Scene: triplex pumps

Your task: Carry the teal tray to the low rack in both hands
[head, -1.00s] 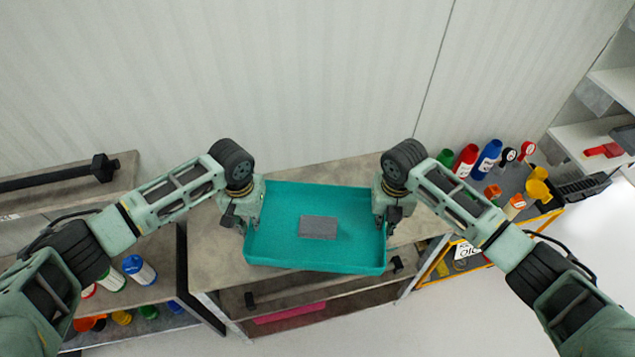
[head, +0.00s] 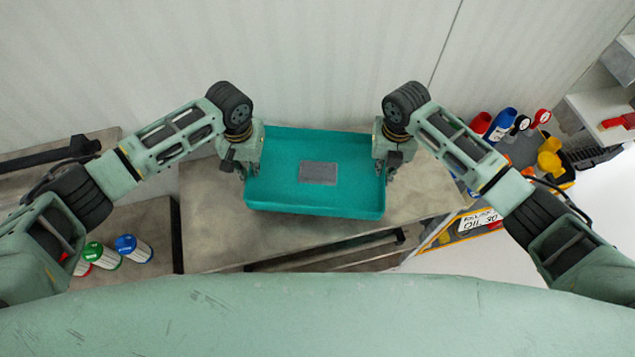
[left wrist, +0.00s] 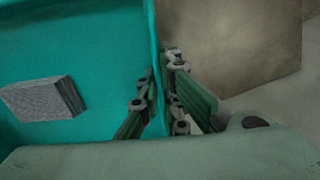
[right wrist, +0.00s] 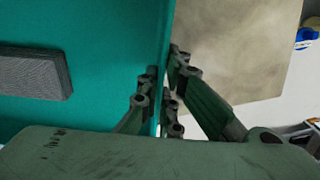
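The teal tray (head: 280,193) is level between my two grippers, over the grey bench top. A grey block (head: 318,173) lies in it; the block also shows in the left wrist view (left wrist: 45,98) and the right wrist view (right wrist: 35,73). My left gripper (head: 242,170) is at the tray's left wall, its fingers on both sides of the wall (left wrist: 158,60). My right gripper (head: 384,168) is at the right wall, its fingers on both sides of it (right wrist: 166,60). Both look shut on the tray. I cannot tell how far the tray is above the bench. No low rack is identifiable.
The bench (head: 225,235) has bare top around the tray, with a pale wall behind. Red, green and blue cans (head: 133,249) stand at lower left. Bottles (head: 500,125) and yellow cups (head: 550,160) are on the right. A white shelf (head: 590,105) is at far right.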

